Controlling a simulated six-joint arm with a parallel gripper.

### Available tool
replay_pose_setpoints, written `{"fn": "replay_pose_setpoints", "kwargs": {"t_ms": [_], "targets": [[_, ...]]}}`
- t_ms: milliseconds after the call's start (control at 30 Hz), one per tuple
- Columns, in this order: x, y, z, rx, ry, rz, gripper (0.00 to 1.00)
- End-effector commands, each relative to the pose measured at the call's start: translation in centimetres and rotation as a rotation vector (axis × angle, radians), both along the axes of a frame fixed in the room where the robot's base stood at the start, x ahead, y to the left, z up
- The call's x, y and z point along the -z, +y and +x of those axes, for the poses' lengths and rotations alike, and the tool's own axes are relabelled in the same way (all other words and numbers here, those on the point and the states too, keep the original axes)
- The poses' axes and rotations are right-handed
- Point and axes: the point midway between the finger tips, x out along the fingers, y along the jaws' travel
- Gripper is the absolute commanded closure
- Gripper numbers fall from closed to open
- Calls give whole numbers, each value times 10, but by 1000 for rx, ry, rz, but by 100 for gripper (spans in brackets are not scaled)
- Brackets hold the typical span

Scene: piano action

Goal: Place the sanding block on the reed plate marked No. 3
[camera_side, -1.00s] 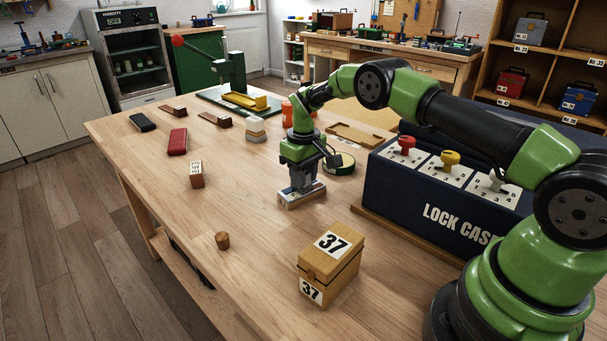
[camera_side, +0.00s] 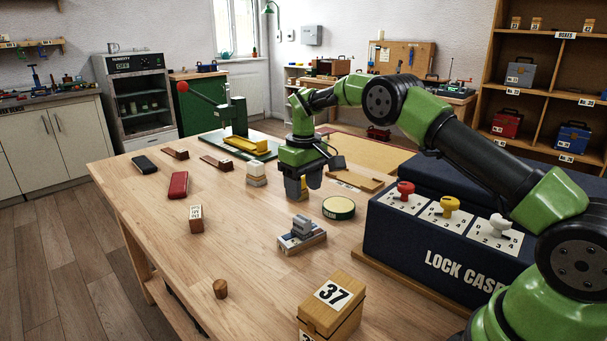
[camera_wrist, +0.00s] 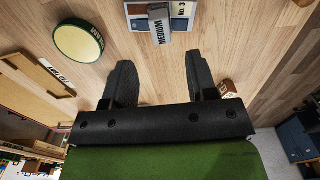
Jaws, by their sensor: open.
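The sanding block (camera_side: 302,228), grey with a raised grip, sits on a pale reed plate (camera_side: 287,246) in the middle of the table. In the wrist view the block (camera_wrist: 160,27) shows the word MEDIUM, and the plate (camera_wrist: 182,9) under it reads No. 3; both are cut off by the top edge. My gripper (camera_side: 297,192) is raised above the table, apart from the block and behind it in the side view. In the wrist view its two dark fingers (camera_wrist: 160,75) are spread, with only bare table showing between them.
A round green-rimmed tin (camera_side: 339,208) stands right of the plate, and the lock case (camera_side: 440,245) lies farther right. A wooden box marked 37 (camera_side: 332,305) and a small wooden cylinder (camera_side: 220,289) are in front.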

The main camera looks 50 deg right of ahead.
Motion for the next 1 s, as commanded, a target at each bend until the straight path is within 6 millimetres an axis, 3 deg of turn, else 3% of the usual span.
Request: {"fn": "replay_pose_setpoints", "kwargs": {"t_ms": [133,433,567,667,800,1000], "targets": [[-21,0,1,-1,-2,-1,47],[-38,2,-1,2,-11,0,47],[-74,12,-10,19,-62,8,47],[-115,26,-28,44,-125,23,47],[-164,46,-67,90,-221,52,47],[-206,72,-142,163,-354,112,47]]}}
